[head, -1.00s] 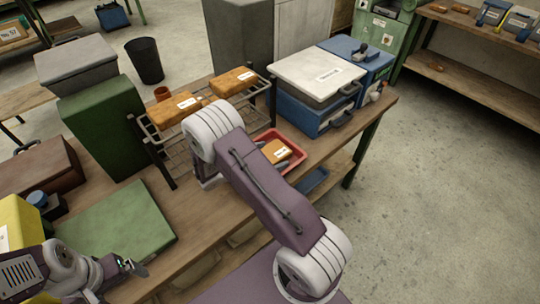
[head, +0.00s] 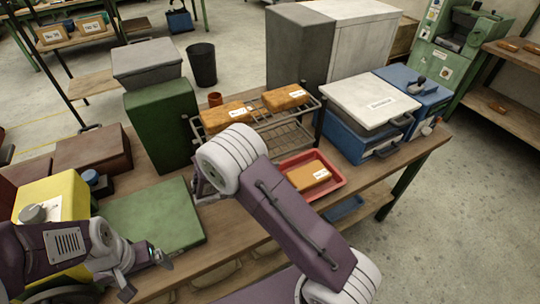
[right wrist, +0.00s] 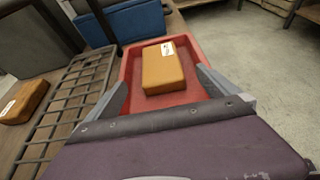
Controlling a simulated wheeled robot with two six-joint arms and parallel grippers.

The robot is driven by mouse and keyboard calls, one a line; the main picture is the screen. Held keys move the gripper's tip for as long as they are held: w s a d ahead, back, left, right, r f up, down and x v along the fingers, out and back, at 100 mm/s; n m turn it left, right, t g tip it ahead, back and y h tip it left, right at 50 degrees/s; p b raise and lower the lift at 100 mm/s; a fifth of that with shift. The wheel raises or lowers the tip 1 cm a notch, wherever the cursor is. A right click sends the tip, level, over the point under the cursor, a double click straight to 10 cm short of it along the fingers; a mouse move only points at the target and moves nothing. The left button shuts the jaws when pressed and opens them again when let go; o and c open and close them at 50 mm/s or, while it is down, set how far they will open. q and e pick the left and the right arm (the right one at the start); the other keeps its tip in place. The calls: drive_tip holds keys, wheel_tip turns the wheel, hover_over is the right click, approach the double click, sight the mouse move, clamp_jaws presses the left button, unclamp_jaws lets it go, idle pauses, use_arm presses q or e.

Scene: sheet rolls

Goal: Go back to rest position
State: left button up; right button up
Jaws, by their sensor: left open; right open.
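My left gripper (head: 148,276) is open and empty at the lower left in the head view, near the front edge of a green board. My right arm reaches across the front of the bench in the head view, and its gripper is hidden behind the white wrist joint. In the right wrist view my right gripper (right wrist: 163,80) has its fingers apart with nothing held. Beyond and between them an orange-brown package (right wrist: 162,68) with a white label lies in a red tray (right wrist: 128,72). The same package (head: 308,176) and tray (head: 337,183) show right of my arm in the head view.
A wire rack (head: 288,137) carries two more orange-brown packages (head: 227,116) (head: 285,97). A blue case with a white lid (head: 372,102) stands to the right. A green box (head: 162,125), green board (head: 153,217) and yellow box (head: 62,193) are on the left.

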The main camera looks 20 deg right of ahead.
use_arm(q)
wheel_tip(320, 180, up, 2)
drive_tip(key=shift+w+a+r+p, duration=0.1)
drive_tip(key=shift+p, duration=1.05)
use_arm(e)
drive_tip(key=d+r+m+g, duration=0.1)
drive_tip(key=d+r+m, duration=0.25)
drive_tip(key=r, duration=0.35)
drive_tip(key=s+d+r+m+g+y+p, duration=0.25)
drive_tip(key=s+m+y, duration=0.3)
drive_tip(key=s, duration=0.45)
use_arm(q)
wheel_tip(320, 180, up, 3)
use_arm(e)
drive_tip(key=s+a+f+m+t+y, duration=0.1)
drive_tip(key=a+f+m+y, duration=0.1)
drive_tip(key=a+m+y, duration=0.2)
drive_tip(key=s+a+f+m+t+y, duration=0.1)
drive_tip(key=a+f+m+t+y, duration=0.1)
drive_tip(key=a+m+y, duration=0.2)
drive_tip(key=a+m, duration=0.2)
drive_tip(key=a, duration=0.2)
drive_tip(key=shift+s+a+f, duration=0.25)
drive_tip(key=shift+f, duration=0.1)
drive_tip(key=shift+t, duration=0.25)
